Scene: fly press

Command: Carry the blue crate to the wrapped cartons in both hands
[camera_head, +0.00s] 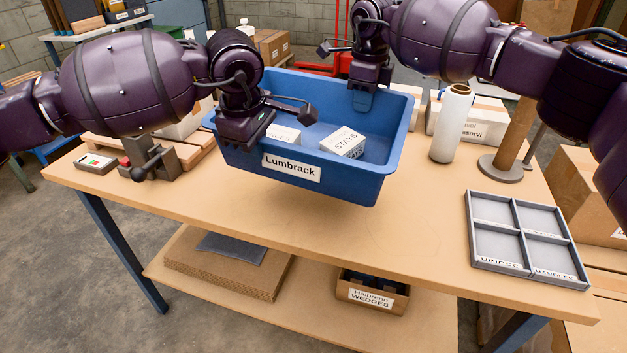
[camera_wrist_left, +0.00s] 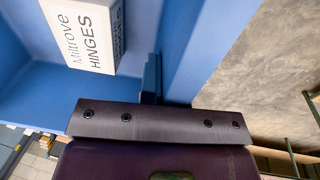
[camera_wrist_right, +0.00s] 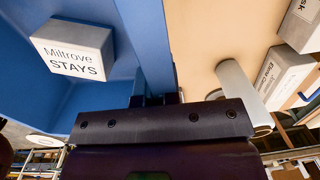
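The blue crate (camera_head: 330,185), labelled "Lumbrack", appears to hang just above the workbench, with a soft shadow below it. Inside lie a white carton marked "STAYS" (camera_head: 343,142) and another marked "HINGES" (camera_wrist_left: 88,32). My left gripper (camera_head: 250,132) is shut on the crate's left wall; the wall also runs into its fingers in the left wrist view. My right gripper (camera_head: 362,95) is shut on the far right wall, which runs into its fingers in the right wrist view (camera_wrist_right: 153,98). The fingertips are mostly hidden. I cannot tell which cartons are the wrapped ones.
The workbench (camera_head: 420,235) is bare in front of the crate. A white film roll (camera_head: 450,123), a round-based post (camera_head: 512,140) and a divided grey tray (camera_head: 527,240) stand to the right. A dark fixture (camera_head: 150,158) stands left. Labelled boxes (camera_head: 472,120) are behind.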

